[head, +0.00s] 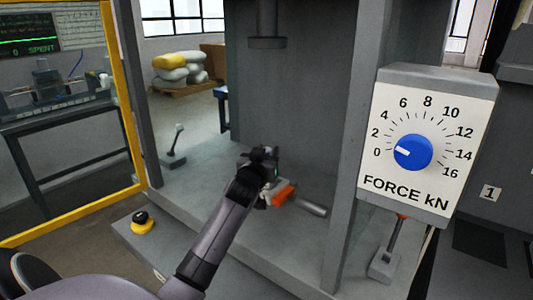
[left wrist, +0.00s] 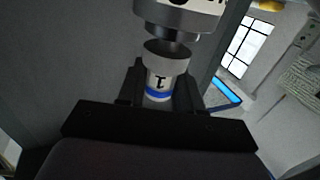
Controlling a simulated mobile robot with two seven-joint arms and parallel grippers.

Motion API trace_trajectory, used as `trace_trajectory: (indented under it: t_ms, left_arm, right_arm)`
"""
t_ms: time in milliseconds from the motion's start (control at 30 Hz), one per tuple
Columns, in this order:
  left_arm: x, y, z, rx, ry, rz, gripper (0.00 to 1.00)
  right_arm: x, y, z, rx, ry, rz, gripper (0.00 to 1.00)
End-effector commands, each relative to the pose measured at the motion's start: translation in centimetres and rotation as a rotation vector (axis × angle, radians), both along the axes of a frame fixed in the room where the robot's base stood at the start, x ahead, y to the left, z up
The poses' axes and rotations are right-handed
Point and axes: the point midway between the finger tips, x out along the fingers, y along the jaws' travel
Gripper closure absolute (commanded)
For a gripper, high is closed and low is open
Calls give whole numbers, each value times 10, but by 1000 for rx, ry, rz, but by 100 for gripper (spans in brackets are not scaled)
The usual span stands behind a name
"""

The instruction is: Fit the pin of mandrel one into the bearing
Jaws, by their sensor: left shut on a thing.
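My left gripper (head: 268,157) is inside the press frame, above its bed. In the left wrist view its two dark fingers (left wrist: 160,88) are shut on mandrel one (left wrist: 158,82), a small pale cylinder with a black numeral and a blue band. Just above the mandrel is a wider grey metal round part (left wrist: 175,18) with dark lettering, cut off by the top edge. It may be the bearing, but I cannot tell for sure. A dark shape lies between the two, and I cannot tell whether a pin enters the part. My right gripper is not in view.
An orange piece (head: 284,195) and a grey cylinder (head: 313,208) lie near the gripper on the press bed (head: 230,205). The press ram (head: 267,42) hangs above. A frame column and a force dial (head: 413,152) stand at right. A lever (head: 176,145) stands at left.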

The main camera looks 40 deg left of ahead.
Motion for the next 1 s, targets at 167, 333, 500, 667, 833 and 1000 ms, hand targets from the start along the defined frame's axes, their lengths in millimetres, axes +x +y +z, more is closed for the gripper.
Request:
trace_trajectory:
  t_ms: [167,333,500,667,833,1000]
  left_arm:
    - [0,0,-4,2,-4,0,100]
    - [0,0,-8,2,-4,0,100]
    - [0,0,-9,2,-4,0,49]
    - [0,0,-10,1,-2,0,35]
    - [0,0,-12,-1,3,0,35]
    - [-8,-5,-12,-2,1,-1,35]
  right_arm:
    - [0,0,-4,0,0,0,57]
    - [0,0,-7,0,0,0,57]
    - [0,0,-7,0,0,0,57]
    - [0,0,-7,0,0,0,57]
    - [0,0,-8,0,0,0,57]
    - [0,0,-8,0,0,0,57]
